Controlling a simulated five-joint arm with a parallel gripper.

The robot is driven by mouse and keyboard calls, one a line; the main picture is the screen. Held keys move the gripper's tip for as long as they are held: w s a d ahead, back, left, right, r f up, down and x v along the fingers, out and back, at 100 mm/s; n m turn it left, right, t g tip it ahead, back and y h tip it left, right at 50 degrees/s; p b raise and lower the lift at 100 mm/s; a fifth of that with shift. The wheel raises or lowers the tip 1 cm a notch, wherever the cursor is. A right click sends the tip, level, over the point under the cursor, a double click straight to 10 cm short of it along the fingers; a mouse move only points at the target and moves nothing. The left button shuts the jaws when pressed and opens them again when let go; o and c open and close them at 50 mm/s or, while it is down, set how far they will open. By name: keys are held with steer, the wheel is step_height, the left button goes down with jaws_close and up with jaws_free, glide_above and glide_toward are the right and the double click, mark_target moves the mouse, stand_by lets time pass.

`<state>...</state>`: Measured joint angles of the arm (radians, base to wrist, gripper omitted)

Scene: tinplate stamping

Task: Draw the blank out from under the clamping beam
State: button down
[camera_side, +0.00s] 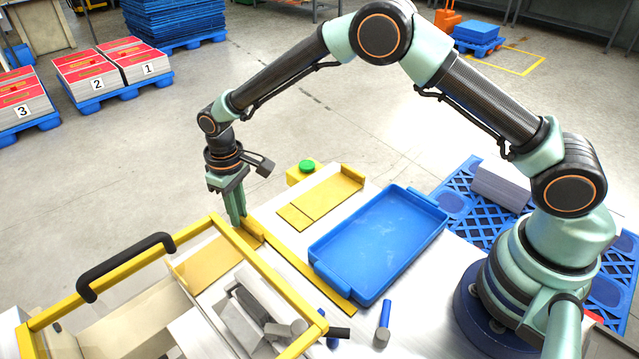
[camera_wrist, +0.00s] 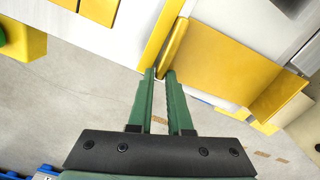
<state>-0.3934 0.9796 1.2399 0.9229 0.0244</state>
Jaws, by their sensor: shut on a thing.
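The blank, a flat gold sheet (camera_side: 207,262), lies on the work surface left of the yellow clamping beam (camera_side: 300,270) in the side view. The sheet also shows in the wrist view (camera_wrist: 222,52), beside the beam (camera_wrist: 160,35). My gripper (camera_side: 240,220) points down at the far end of the beam. In the wrist view its green fingers (camera_wrist: 162,72) are close together on a narrow gold edge, which looks like part of the blank. The exact contact is small and partly hidden by the fingers. I cannot tell how much of the blank is under the beam.
A yellow guard frame with a black handle (camera_side: 125,268) stands on the left. An empty blue tray (camera_side: 380,245) sits right of the beam. A blue-handled tool (camera_side: 384,320) stands in front.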

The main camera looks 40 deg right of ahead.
steer(key=shift+w, duration=0.4)
steer(key=c, duration=0.8)
jaws_free()
steer(key=shift+o, duration=0.2)
step_height(320, 180, up, 12)
